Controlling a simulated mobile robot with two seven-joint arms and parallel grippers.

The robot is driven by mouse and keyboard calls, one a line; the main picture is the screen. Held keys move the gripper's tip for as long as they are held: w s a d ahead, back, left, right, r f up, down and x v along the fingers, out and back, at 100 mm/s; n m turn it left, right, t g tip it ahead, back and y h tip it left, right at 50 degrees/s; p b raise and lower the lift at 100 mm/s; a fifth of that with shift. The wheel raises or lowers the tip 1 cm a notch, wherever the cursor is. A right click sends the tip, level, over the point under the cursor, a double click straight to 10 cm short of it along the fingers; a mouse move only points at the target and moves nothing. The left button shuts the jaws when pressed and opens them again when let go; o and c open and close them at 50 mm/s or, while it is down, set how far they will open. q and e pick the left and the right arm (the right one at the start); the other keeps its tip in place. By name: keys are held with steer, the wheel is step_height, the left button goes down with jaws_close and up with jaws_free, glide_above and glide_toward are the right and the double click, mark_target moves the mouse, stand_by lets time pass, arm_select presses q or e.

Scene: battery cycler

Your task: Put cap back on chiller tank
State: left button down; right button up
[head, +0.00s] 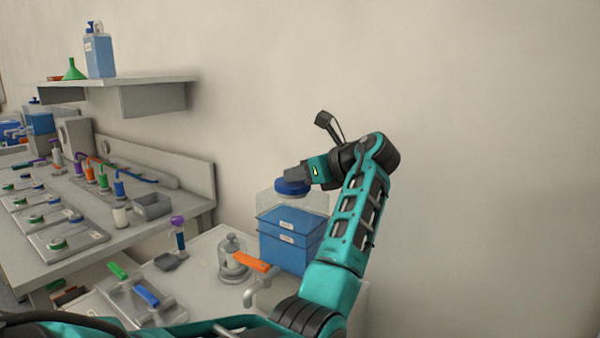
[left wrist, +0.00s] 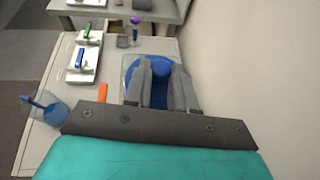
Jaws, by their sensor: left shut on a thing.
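My left gripper (head: 298,176) reaches in from the right side of the head view and is shut on a round blue cap (head: 292,188). The cap is just above the top of a clear-walled tank with blue contents (head: 288,239), which I take for the chiller tank. From this angle I cannot tell whether the cap touches it. In the left wrist view the two grey fingers (left wrist: 160,88) hold the blue cap (left wrist: 135,73), whose near part they hide. The tank's opening is not visible. My right gripper is not in view.
Trays with green and blue handles (head: 140,298) lie further left. A long bench (head: 85,235) with fixtures and bottles is beyond, under a wall shelf (head: 120,82). The wall is close behind.

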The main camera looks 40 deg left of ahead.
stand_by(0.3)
arm_select(q)
steer(key=c, duration=0.8)
jaws_free()
steer(key=shift+c, duration=0.2)
steer(key=shift+o, duration=0.2)
steer(key=o, duration=0.4)
steer(key=shift+r, duration=3.45)
jaws_close()
